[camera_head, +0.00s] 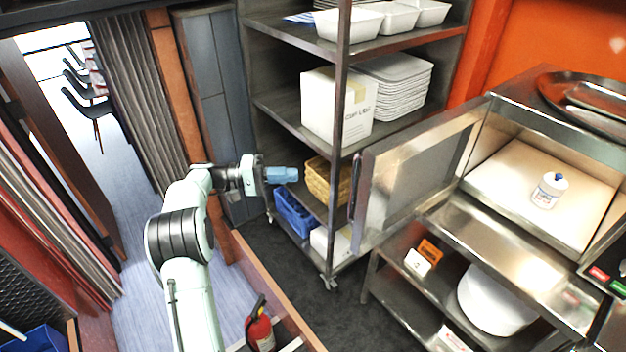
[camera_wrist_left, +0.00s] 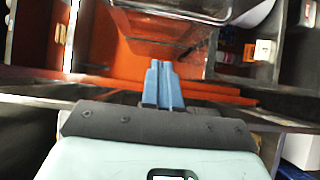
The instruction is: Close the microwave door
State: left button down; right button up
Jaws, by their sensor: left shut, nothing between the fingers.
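The microwave (camera_head: 540,190) stands at the right on a steel counter, with its cavity showing and a white bottle with a blue cap (camera_head: 549,190) inside. Its door (camera_head: 415,170) is wide open, swung out to the left, with a dark handle (camera_head: 357,187) along its free edge. My left gripper (camera_head: 287,174) is to the left of the door's free edge, apart from it in the picture. Its blue fingers (camera_wrist_left: 163,86) are together and empty in the left wrist view. My right gripper is not in view.
A steel shelf rack (camera_head: 342,90) with a white box (camera_head: 337,105), stacked trays and baskets stands behind the left gripper. A fire extinguisher (camera_head: 260,328) is at the bottom. Below the door is a lower shelf with a white container (camera_head: 495,300). Dark floor (camera_head: 290,270) lies between.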

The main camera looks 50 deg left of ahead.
pick_arm(q)
jog(key=s+d+p+x, duration=0.1)
jog(key=d+x, duration=0.1)
jog(key=x, duration=1)
jog(key=shift+s, duration=0.35)
jog(key=shift+d+f, duration=0.1)
jog(key=shift+d, duration=0.05)
